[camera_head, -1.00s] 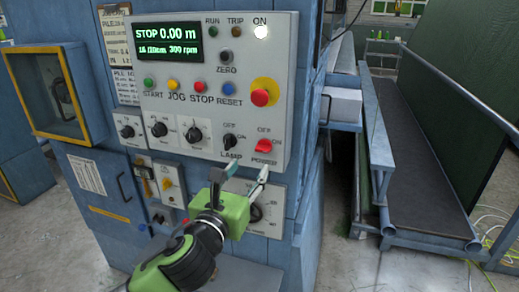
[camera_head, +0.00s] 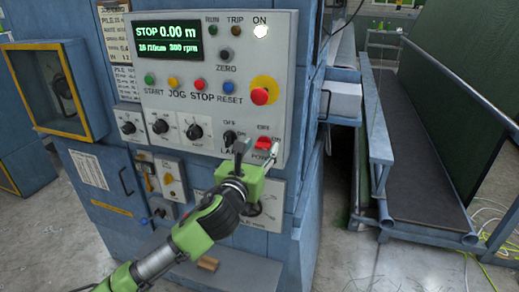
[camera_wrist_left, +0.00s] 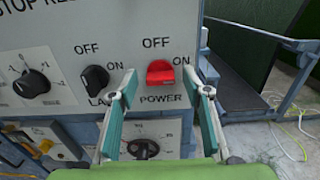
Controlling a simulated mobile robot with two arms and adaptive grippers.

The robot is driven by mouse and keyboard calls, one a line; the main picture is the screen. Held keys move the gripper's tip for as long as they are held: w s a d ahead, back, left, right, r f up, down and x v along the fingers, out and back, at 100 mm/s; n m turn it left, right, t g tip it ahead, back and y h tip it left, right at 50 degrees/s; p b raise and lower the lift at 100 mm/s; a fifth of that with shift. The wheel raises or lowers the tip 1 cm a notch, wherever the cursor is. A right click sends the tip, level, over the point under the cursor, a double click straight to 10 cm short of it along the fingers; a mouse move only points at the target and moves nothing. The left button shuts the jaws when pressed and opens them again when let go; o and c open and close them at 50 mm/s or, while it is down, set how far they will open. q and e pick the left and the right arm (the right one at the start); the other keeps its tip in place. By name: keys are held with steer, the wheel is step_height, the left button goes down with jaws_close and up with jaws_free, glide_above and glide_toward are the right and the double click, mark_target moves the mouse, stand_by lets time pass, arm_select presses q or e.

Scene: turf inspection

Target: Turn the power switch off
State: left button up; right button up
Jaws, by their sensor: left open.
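The red power switch (camera_head: 264,143) sits at the lower right of the grey control panel (camera_head: 180,90), with OFF marked above it and ON to its right. It also shows in the left wrist view (camera_wrist_left: 160,72), above the word POWER. The ON lamp (camera_head: 261,31) at the panel's top right is lit white. My left gripper (camera_head: 257,153) is open and empty just in front of and below the switch. In the left wrist view its fingers (camera_wrist_left: 160,95) stand on either side of the switch, which shows between them. Contact cannot be told. My right gripper is not in view.
The black lamp switch (camera_wrist_left: 95,78) is just left of the left finger. A red stop button (camera_head: 260,97) on a yellow disc sits above the power switch. A lower dial (camera_wrist_left: 143,148) is below. A railed conveyor (camera_head: 410,150) stands to the right.

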arm_select(q)
steer(key=c, duration=1.1)
